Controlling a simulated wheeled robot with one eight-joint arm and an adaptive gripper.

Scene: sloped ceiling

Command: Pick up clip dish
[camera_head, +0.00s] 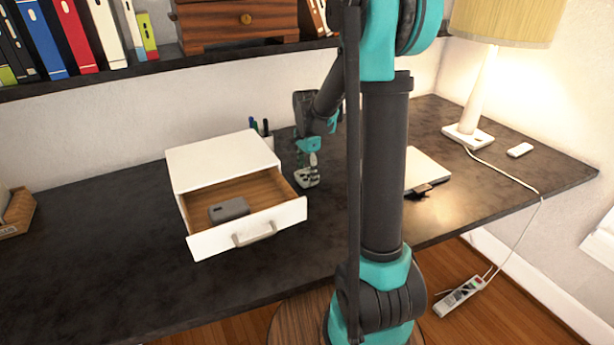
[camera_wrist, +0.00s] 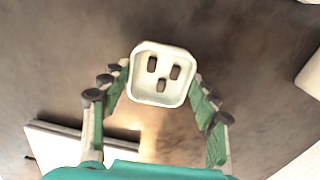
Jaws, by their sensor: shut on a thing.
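The clip dish (camera_wrist: 141,92) is a small pale square dish with rounded corners and three dark marks inside, seen from above in the wrist view. My gripper (camera_wrist: 158,84) has its green-padded fingers on both sides of the dish and is shut on it. In the head view my gripper (camera_head: 307,171) points down at the back of the dark desk, just right of the white drawer unit. The dish is small and partly hidden there. I cannot tell whether it touches the desk.
The white drawer unit (camera_head: 220,156) stands left of my gripper, its drawer open with a grey object (camera_head: 229,209) inside. Pens (camera_head: 260,128) stand behind it. A white flat item (camera_head: 427,168) and a lamp (camera_head: 477,100) are to the right. The desk's left front (camera_head: 110,250) is clear.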

